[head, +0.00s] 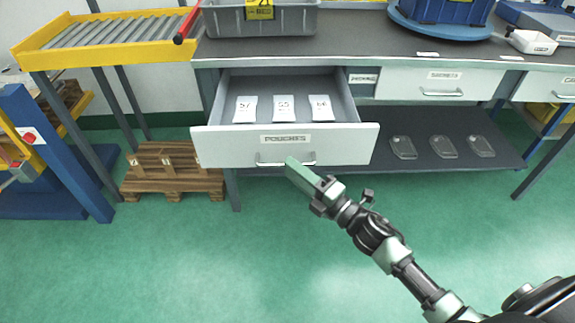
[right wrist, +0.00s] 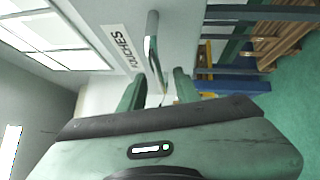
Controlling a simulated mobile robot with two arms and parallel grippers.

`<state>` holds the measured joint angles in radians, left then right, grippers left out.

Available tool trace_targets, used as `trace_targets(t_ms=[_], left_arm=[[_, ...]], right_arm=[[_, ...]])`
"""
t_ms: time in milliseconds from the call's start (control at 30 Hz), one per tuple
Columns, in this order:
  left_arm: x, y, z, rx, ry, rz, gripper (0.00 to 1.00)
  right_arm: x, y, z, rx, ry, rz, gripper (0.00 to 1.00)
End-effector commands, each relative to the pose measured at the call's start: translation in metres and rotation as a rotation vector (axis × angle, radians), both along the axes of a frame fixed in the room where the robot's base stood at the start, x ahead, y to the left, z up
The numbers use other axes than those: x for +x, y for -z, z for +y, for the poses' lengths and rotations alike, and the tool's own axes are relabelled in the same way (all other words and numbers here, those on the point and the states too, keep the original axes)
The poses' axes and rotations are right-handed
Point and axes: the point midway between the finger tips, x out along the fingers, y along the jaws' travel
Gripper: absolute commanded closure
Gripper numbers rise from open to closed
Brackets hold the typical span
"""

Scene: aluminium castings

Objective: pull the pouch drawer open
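The pouch drawer (head: 220,146), with a light grey front labelled "POUCHES", is pulled out from under the workbench. Three white numbered pouches, a left one (head: 245,109), a middle one (head: 284,108) and a right one (head: 320,108), lie inside. Its metal bar handle (head: 270,163) also shows in the right wrist view (right wrist: 152,45). My right gripper (head: 292,165) is at the handle. In the right wrist view its two fingers (right wrist: 160,88) stand apart, with the handle's near part between them and gaps visible. My left gripper is not in view.
The workbench (head: 360,40) carries a grey bin (head: 260,22) and a blue container on a round base. A closed sachets drawer (head: 440,84) is to the right. A wooden pallet (head: 172,172) stands at left. Green floor in front is clear.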

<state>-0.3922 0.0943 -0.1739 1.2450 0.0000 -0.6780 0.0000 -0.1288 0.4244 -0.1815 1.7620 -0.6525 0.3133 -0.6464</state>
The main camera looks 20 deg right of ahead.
Motion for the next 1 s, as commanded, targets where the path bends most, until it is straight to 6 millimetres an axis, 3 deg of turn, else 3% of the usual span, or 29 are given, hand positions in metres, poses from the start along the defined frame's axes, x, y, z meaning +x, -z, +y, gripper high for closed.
trace_targets(t_ms=[133,333,1000], left_arm=[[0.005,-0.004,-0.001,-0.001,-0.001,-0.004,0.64],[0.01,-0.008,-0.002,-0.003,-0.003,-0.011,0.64],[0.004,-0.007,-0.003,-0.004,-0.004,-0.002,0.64]], right_arm=[[-0.024,0.006,-0.013,-0.001,0.0,0.004,0.68],[-0.041,0.007,-0.023,-0.002,-0.001,0.0,0.68],[-0.043,0.007,-0.025,-0.002,-0.001,0.0,0.68]])
